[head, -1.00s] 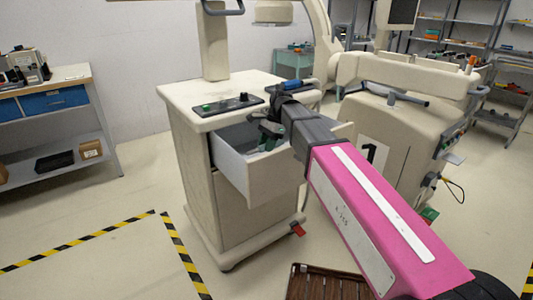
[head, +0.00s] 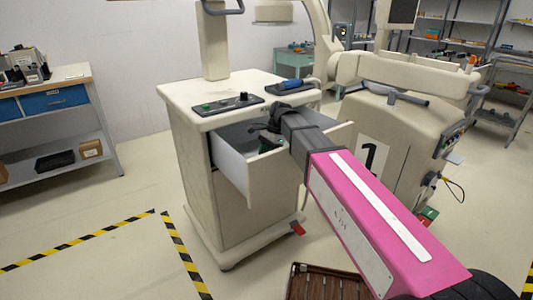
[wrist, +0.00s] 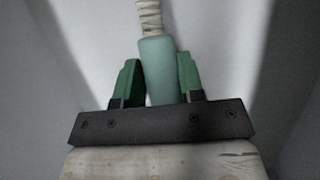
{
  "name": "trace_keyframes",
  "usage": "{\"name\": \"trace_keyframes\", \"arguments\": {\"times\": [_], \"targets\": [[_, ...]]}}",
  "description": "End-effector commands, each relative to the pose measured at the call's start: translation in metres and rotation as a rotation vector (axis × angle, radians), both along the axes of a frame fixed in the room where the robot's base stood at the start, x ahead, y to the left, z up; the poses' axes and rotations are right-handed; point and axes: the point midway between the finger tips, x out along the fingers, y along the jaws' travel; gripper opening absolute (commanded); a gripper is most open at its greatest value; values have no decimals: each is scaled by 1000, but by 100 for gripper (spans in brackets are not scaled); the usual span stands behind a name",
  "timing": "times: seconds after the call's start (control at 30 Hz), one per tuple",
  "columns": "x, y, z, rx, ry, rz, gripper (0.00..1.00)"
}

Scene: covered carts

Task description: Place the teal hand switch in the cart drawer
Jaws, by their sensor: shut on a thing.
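The teal hand switch (wrist: 160,72) stands between the two green fingers of my gripper (wrist: 159,62) in the wrist view, with a pale coiled piece at its far end. My gripper is shut on it. In the head view my gripper (head: 266,140) reaches down into the open cart drawer (head: 234,172), and the switch cannot be made out clearly there. Pale drawer walls surround the gripper in the wrist view. The drawer is pulled out from the beige cart (head: 195,160). How far the switch is above the drawer floor cannot be told.
A control panel (head: 227,105) and a blue-handled item (head: 296,85) lie on the cart top. A beige machine (head: 385,130) stands close on the right. A brown slatted tray (head: 325,285) is low in front. Open floor lies to the left inside striped tape (head: 180,250).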

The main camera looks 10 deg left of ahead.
Motion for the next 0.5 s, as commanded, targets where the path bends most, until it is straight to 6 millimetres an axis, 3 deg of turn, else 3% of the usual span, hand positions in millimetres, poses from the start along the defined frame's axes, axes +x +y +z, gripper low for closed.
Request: {"name": "trace_keyframes", "arguments": {"times": [0.2,0.23,0.3,0.5], "targets": [[0,0,-3,0,0,0,7],[0,0,-3,0,0,0,42],[0,0,-3,0,0,0,61],[0,0,-3,0,0,0,61]]}}
